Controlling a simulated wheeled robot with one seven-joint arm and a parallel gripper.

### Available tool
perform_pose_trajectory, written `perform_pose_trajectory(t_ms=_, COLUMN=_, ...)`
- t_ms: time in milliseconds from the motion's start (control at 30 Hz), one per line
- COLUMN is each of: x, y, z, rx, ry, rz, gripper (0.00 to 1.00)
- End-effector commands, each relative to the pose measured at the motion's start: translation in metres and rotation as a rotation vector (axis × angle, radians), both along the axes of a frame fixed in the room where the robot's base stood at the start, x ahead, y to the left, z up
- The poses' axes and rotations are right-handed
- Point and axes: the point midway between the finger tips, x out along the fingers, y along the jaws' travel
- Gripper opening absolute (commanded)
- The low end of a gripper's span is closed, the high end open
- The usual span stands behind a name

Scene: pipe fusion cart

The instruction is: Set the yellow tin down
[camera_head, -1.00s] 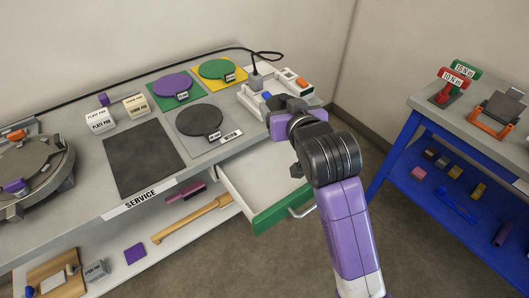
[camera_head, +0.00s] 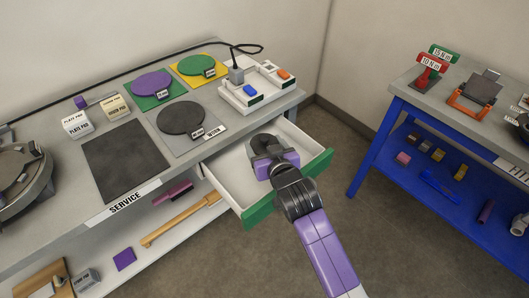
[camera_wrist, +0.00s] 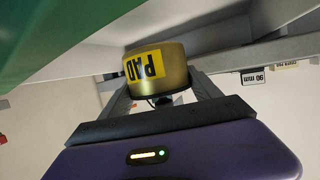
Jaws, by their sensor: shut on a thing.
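The yellow tin (camera_wrist: 155,68) shows in the wrist view with a yellow label reading PAD upside down. My gripper (camera_wrist: 160,85) is shut on it, with one finger on each side. In the head view my gripper (camera_head: 266,150) is over the open drawer (camera_head: 226,172), and my own wrist hides the tin there. The drawer has white walls and a green front (camera_head: 300,182). I cannot tell whether the tin touches the drawer floor.
The grey bench holds a dark mat (camera_head: 125,160), a grey round plate (camera_head: 181,118), a purple plate (camera_head: 151,83), a green plate (camera_head: 196,65) and a white tray (camera_head: 240,104). A blue cart (camera_head: 375,150) stands at the right. Open floor lies between.

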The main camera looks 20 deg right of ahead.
Motion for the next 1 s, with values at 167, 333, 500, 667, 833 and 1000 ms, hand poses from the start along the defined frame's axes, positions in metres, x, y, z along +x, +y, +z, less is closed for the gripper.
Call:
perform_pose_trajectory(t_ms=167, x=0.000, y=0.000, z=-0.027, rx=0.000, ry=0.002, rz=-0.001, gripper=0.30)
perform_pose_trajectory(t_ms=333, x=0.000, y=0.000, z=-0.033, rx=0.000, ry=-0.001, rz=0.000, gripper=0.30)
perform_pose_trajectory(t_ms=500, x=0.000, y=0.000, z=-0.032, rx=0.000, ry=0.000, rz=0.000, gripper=0.30)
perform_pose_trajectory(t_ms=667, x=0.000, y=0.000, z=-0.037, rx=0.000, ry=0.000, rz=0.000, gripper=0.30)
perform_pose_trajectory(t_ms=833, x=0.000, y=0.000, z=-0.042, rx=0.000, ry=0.000, rz=0.000, gripper=0.30)
perform_pose_trajectory(t_ms=1000, x=0.000, y=0.000, z=-0.045, rx=0.000, ry=0.000, rz=0.000, gripper=0.30)
